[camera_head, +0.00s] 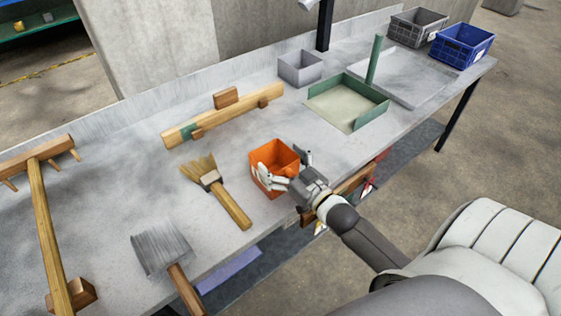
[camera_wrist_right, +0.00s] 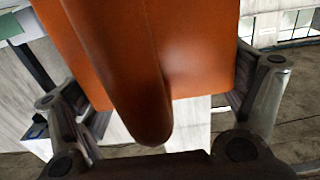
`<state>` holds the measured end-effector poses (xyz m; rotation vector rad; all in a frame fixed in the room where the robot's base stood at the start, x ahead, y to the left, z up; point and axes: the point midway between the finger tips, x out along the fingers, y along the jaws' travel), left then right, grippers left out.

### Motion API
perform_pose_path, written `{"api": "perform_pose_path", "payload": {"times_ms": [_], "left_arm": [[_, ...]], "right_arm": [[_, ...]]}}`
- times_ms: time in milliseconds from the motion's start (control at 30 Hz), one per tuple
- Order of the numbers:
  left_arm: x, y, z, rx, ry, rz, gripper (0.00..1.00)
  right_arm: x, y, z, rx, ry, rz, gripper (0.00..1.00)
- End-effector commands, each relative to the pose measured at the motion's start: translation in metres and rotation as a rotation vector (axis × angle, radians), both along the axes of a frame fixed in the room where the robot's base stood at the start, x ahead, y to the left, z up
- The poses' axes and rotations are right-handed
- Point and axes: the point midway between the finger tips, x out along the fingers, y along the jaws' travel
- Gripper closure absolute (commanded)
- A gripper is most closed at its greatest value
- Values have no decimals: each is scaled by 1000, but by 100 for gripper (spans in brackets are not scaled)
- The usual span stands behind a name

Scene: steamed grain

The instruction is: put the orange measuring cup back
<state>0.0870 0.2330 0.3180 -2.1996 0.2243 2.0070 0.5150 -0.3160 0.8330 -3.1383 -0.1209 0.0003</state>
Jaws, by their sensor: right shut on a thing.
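The orange measuring cup (camera_head: 264,154) is a square, open-topped orange container near the front edge of the grey table. My right gripper (camera_head: 284,168) comes in from the front right and is shut on the cup, one finger on each side. In the right wrist view the cup (camera_wrist_right: 205,45) fills the top middle, with its rounded handle (camera_wrist_right: 135,85) pointing towards the palm. I cannot tell whether the cup's base touches the table. My left gripper is not in view.
A wooden brush (camera_head: 212,182) and a scraper (camera_head: 160,250) lie left of the cup. A wooden bar (camera_head: 230,112) lies behind it. A green-walled tray (camera_head: 345,102), a grey box (camera_head: 300,68) and a blue crate (camera_head: 462,46) stand further right. Bare table surrounds the cup.

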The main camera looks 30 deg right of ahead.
Motion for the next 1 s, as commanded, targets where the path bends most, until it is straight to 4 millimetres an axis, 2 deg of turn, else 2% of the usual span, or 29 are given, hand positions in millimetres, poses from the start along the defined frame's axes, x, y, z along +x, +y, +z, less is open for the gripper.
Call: {"api": "perform_pose_path", "payload": {"times_ms": [333, 367, 400, 833, 1000], "left_arm": [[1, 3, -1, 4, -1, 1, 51], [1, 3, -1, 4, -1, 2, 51], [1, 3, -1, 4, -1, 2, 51], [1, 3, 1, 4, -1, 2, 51], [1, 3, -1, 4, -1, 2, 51]], "right_arm": [[0, 1, -3, -1, -1, 0, 76], [0, 1, -3, -1, 0, 0, 7], [0, 1, -3, -1, 0, 0, 1], [0, 1, 1, -1, -1, 1, 0], [-16, -1, -2, 0, 4, 0, 0]]}}
